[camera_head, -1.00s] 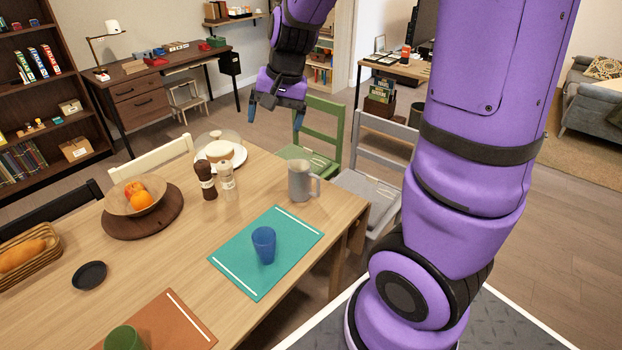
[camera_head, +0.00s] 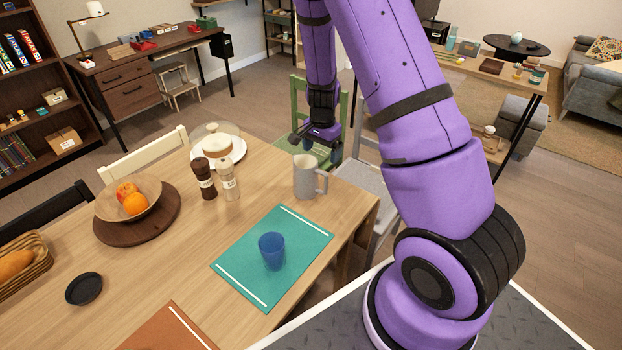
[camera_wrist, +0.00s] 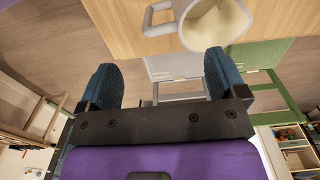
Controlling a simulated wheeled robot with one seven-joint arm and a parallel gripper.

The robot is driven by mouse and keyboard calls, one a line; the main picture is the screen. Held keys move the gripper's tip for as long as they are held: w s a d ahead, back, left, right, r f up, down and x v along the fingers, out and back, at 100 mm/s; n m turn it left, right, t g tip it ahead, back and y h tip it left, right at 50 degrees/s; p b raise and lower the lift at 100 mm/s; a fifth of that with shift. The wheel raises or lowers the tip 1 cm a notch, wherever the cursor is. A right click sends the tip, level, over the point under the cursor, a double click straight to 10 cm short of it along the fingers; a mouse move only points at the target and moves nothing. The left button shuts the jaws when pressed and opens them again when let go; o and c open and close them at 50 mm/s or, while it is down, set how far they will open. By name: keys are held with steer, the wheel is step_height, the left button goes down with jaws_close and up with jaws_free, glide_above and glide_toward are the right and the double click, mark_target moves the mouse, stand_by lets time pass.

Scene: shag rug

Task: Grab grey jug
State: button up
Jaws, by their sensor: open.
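The grey jug (camera_head: 305,178) stands upright near the far right corner of the wooden table, its handle to the right. In the wrist view the jug (camera_wrist: 190,22) shows at the top, with its opening toward the camera and its handle to the left. My gripper (camera_head: 312,138) is just behind and above the jug in the head view, apart from it. In the wrist view my gripper's two blue fingertips (camera_wrist: 158,78) are spread wide with nothing between them, and the jug lies beyond them.
A blue cup (camera_head: 271,251) stands on a teal mat (camera_head: 235,262) in front of the jug. Two mills (camera_head: 228,182) and a cake under a dome (camera_head: 217,147) are left of it. Green (camera_head: 297,112) and grey (camera_head: 362,180) chairs stand behind the table edge.

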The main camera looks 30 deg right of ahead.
mark_target(320, 171)
step_height(320, 171, down, 10)
steer(key=shift+w+f, duration=0.1)
steer(key=shift+w, duration=0.05)
stand_by(0.5)
steer(key=c, duration=1.5)
steer(key=shift+c, duration=0.2)
steer(key=shift+r, duration=1.75)
steer(key=s+a+r, duration=0.1)
steer(key=s+a, duration=0.2)
steer(key=s, duration=1.2)
steer(key=shift+s+a+r, duration=0.15)
steer(key=shift+s+r, duration=0.1)
steer(key=shift+r, duration=0.05)
stand_by(0.6)
